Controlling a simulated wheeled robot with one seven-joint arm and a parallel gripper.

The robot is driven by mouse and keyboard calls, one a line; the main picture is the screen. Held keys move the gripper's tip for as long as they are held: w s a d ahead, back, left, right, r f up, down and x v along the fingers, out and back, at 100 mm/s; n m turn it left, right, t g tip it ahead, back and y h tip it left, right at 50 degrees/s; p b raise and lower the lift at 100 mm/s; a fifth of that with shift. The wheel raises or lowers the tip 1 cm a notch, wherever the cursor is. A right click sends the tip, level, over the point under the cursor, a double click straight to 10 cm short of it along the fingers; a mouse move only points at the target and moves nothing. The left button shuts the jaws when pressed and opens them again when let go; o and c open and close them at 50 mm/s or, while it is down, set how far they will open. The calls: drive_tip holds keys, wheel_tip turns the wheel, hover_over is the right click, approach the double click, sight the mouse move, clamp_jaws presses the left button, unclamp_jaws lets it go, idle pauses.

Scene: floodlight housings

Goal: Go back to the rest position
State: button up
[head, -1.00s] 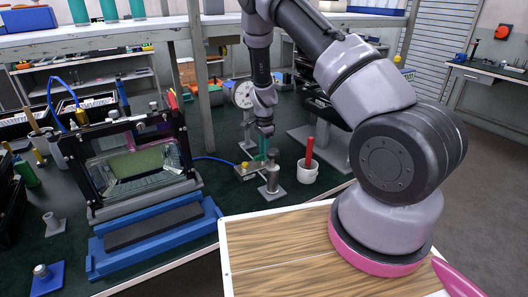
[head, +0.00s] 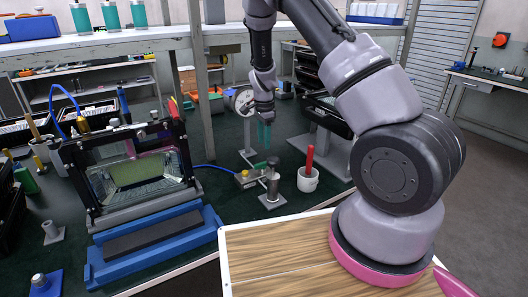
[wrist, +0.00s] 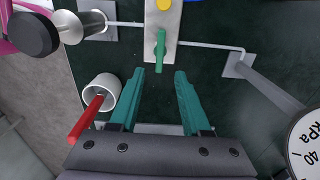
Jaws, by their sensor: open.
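My gripper (head: 264,134) hangs above the bench, its teal fingers pointing down. The wrist view shows my gripper (wrist: 160,74) with its two fingers apart and nothing between them. Beyond the fingertips, a small metal block (wrist: 163,22) carries a green lever (wrist: 160,52) and a yellow button. In the head view this block (head: 247,179) sits on the dark green bench below my gripper, clear of the fingers.
Near my gripper are a black-knobbed post (head: 272,186), a white cup (head: 308,180) with a red-handled tool, and a dial gauge (head: 243,100). A shelf (head: 160,37) runs above the bench.

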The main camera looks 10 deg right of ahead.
drive_tip(key=shift+r, duration=0.95)
drive_tip(key=s+d+r+n+t+y, duration=0.15)
drive_tip(key=s+r, duration=0.25)
drive_tip(key=r, duration=0.8)
drive_tip(key=s+d+r+n+t+y, duration=0.1)
drive_tip(key=s+r+n, duration=0.3)
drive_tip(key=r, duration=0.8)
drive_tip(key=s+d+r+n+t, duration=0.1)
drive_tip(key=s+r+n+t, duration=0.1)
drive_tip(key=s+r, duration=0.4)
drive_tip(key=s+d+r+n+t, duration=0.2)
drive_tip(key=s+r, duration=0.4)
drive_tip(key=s, duration=1)
drive_tip(key=shift+r+n+t, duration=0.25)
drive_tip(key=shift+n+t, duration=0.1)
drive_tip(key=shift+n, duration=0.1)
drive_tip(key=shift+h, duration=0.25)
